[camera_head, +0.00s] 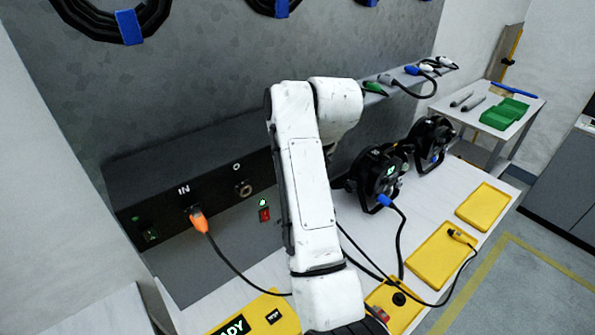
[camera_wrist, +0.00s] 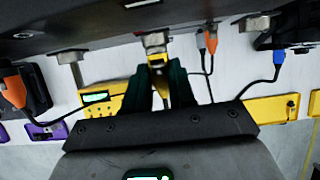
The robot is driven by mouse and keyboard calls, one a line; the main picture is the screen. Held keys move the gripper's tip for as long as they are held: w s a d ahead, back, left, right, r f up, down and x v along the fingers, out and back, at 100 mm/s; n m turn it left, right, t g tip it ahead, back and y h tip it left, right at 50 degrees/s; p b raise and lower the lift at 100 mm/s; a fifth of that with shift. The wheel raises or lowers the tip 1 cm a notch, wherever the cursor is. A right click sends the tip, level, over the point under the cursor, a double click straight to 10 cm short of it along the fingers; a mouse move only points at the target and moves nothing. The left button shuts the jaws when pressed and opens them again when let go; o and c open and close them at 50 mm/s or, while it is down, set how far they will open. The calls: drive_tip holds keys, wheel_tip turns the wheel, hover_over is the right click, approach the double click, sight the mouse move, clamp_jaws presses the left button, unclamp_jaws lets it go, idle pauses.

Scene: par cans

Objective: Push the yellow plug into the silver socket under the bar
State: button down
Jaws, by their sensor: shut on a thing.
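In the wrist view, my gripper (camera_wrist: 159,76) has its two dark green fingers closed on the yellow plug (camera_wrist: 157,60). The silver socket (camera_wrist: 155,40) hangs under the dark bar (camera_wrist: 110,22), straight above the plug in the picture. The plug's upper end is at or very close to the socket's lower edge; I cannot tell whether it has entered. In the head view, my white arm hides my gripper, the held plug and that socket.
Other silver fittings hang to the left (camera_wrist: 70,57) and right (camera_wrist: 257,22). An orange plug (camera_head: 199,221) sits at the IN port. Black lamps (camera_head: 380,176) stand on the table. A yellow tray (camera_head: 428,267) holds a yellow connector (camera_head: 462,237). Several cables cross the table.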

drive_tip(key=shift+w+a, duration=0.4)
drive_tip(key=shift+w, duration=0.15)
idle(0.5)
drive_tip(key=c, duration=0.9)
unclamp_jaws()
drive_tip(key=shift+o, duration=0.2)
drive_tip(key=v, duration=1)
drive_tip(key=s+d+f+n+h+b, duration=0.2)
drive_tip(key=s+d+f+n, duration=0.5)
drive_tip(key=d+f, duration=0.5)
drive_tip(key=s+d+f+n+h+b, duration=0.15)
drive_tip(key=s+d+f+n, duration=0.45)
drive_tip(key=d+f, duration=0.6)
drive_tip(key=s+f+n+g, duration=0.1)
drive_tip(key=s+f+n, duration=0.4)
drive_tip(key=s, duration=0.4)
drive_tip(key=s+f+n+g+b, duration=0.1)
drive_tip(key=s+f+n, duration=0.4)
drive_tip(key=s, duration=0.5)
drive_tip(key=s+d+f+n+b, duration=0.1)
drive_tip(key=s+f+n, duration=0.3)
drive_tip(key=s, duration=0.5)
drive_tip(key=shift+s+f+n+g, duration=0.3)
drive_tip(key=shift+f+n+g, duration=0.1)
drive_tip(key=shift+f, duration=0.45)
